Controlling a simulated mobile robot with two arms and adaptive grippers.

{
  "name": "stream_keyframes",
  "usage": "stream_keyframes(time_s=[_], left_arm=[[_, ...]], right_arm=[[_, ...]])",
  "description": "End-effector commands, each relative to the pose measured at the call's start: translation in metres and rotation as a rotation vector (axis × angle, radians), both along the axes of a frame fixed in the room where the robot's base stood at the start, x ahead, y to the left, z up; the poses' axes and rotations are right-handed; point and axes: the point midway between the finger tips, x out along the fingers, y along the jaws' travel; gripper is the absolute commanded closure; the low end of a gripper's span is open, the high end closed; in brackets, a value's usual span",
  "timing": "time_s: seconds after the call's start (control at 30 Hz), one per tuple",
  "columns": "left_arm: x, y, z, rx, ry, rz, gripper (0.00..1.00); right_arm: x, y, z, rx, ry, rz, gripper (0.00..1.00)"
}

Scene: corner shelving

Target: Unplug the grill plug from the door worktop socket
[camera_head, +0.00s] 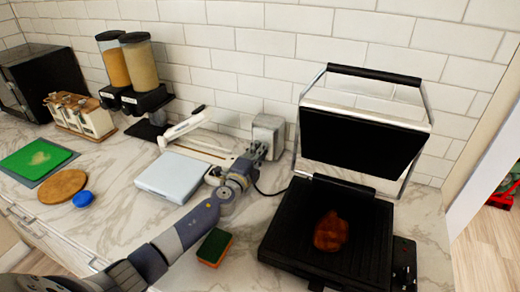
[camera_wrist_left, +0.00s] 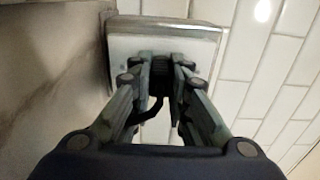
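The worktop socket (camera_head: 268,135) is a grey box against the tiled wall, left of the grill. It also shows in the left wrist view (camera_wrist_left: 165,45), with my left gripper in front of it. My left gripper (camera_head: 257,151) reaches the socket's front. In the left wrist view its fingers (camera_wrist_left: 162,80) close in on both sides of the dark grill plug (camera_wrist_left: 158,88), which is largely hidden between them. The plug appears to be still at the socket face. A black cord (camera_head: 270,192) runs from there towards the grill (camera_head: 325,225). My right gripper is not in view.
The grill stands open with a brown piece of food (camera_head: 331,231) on its lower plate. A white scale-like box (camera_head: 173,176) and a sponge (camera_head: 214,247) lie near my left arm. Dispensers (camera_head: 140,75) and a green board (camera_head: 38,158) are further left.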

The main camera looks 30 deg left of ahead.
Motion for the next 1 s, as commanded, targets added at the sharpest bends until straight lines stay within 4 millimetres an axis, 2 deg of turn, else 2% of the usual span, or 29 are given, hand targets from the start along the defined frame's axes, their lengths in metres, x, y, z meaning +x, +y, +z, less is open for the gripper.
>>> stream_keyframes(time_s=[0.27, 1.0], left_arm=[[-0.002, 0.000, 0.000, 0.000, 0.000, 0.000, 1.00], [-0.032, -0.002, 0.000, 0.000, 0.000, 0.000, 1.00]], right_arm=[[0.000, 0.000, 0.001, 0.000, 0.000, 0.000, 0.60], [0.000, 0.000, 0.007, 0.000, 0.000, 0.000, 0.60]])
